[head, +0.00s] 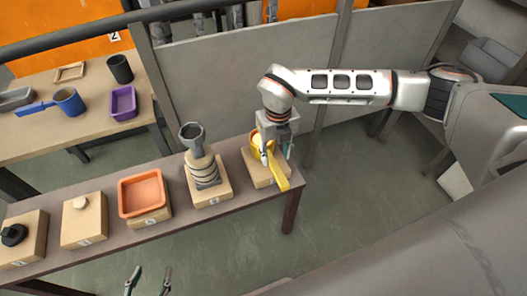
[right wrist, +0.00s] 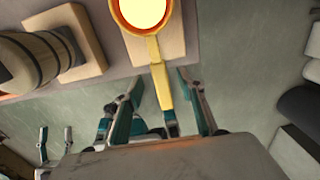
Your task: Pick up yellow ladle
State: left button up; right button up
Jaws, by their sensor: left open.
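The yellow ladle (head: 281,178) lies on a wooden block at the right end of the long table. In the right wrist view its round bowl has a bright pale inside, and its handle (right wrist: 158,78) points toward my right gripper (right wrist: 160,82). The fingers of that gripper are apart, one on each side of the handle, with gaps showing. In the head view my right gripper (head: 277,157) is above the ladle and partly hides it. My left gripper (head: 148,276) is open and empty at the bottom edge, in front of the table.
Left of the ladle, on blocks, are a ringed grey-tan vessel (head: 202,166), an orange tray (head: 141,188), a small pale disc (head: 80,202) and a black object (head: 13,234). Grey panels stand behind.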

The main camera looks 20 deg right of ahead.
aim_at(274, 163)
notch_tip(274, 163, down, 3)
jog(key=shift+r, duration=0.15)
notch_tip(274, 163, down, 4)
jog(key=shift+w+f+b, duration=0.15)
jog(key=shift+f+b, duration=0.1)
jog(key=shift+b, duration=0.6)
jog(key=shift+f, duration=0.1)
jog(key=shift+w, duration=0.1)
grip_shut()
